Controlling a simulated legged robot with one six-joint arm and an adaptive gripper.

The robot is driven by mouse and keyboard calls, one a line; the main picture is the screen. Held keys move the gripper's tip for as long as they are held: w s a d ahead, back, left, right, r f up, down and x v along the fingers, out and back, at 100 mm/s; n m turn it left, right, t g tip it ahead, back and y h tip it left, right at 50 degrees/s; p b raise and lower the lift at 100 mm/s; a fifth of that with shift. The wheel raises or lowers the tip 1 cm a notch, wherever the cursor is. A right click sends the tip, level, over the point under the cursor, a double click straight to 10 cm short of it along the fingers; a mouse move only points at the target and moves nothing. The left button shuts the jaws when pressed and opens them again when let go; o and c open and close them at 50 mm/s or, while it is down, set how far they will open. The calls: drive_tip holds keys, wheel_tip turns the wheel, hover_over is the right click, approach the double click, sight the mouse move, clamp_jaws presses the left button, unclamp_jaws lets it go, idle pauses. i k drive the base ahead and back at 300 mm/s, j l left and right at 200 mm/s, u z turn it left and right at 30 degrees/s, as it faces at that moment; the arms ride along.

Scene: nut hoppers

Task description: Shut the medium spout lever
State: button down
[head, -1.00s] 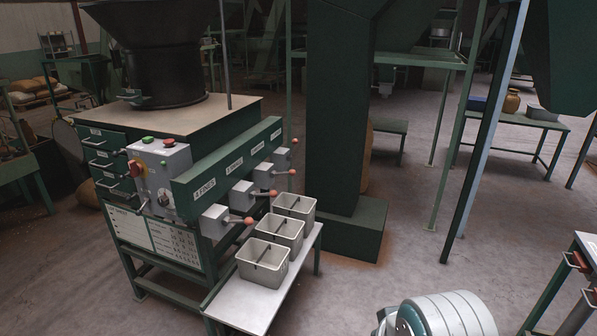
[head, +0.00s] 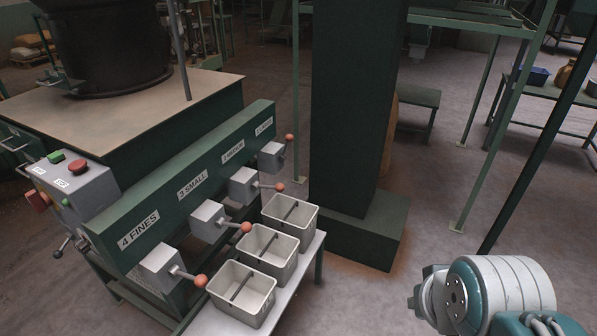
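The medium spout box (head: 243,186) is a grey block under the "2 MEDIUM" label on the green beam (head: 208,170). Its lever (head: 279,187) ends in an orange ball and sticks out sideways, roughly level. The small lever (head: 246,227) and the fines lever (head: 201,281) also stick out sideways. The large lever (head: 289,138) at the far end points upward. Part of my arm shows at the lower right, well apart from the levers. My gripper's fingers are not in view.
Three pale bins with dividers stand on a light shelf (head: 190,325) before the spouts. A green column on a block base (head: 370,235) stands just beyond the far bin. A control box (head: 75,190) with red and green buttons is at left. Floor between shelf and my arm is clear.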

sight(279, 188)
drive_tip(key=i+l, duration=0.1)
drive_tip(key=i, duration=0.25)
drive_tip(key=i+l+z, duration=0.1)
drive_tip(key=i, duration=0.3)
drive_tip(key=j, duration=0.35)
drive_tip(key=i+j, duration=0.15)
drive_tip(key=j, duration=0.2)
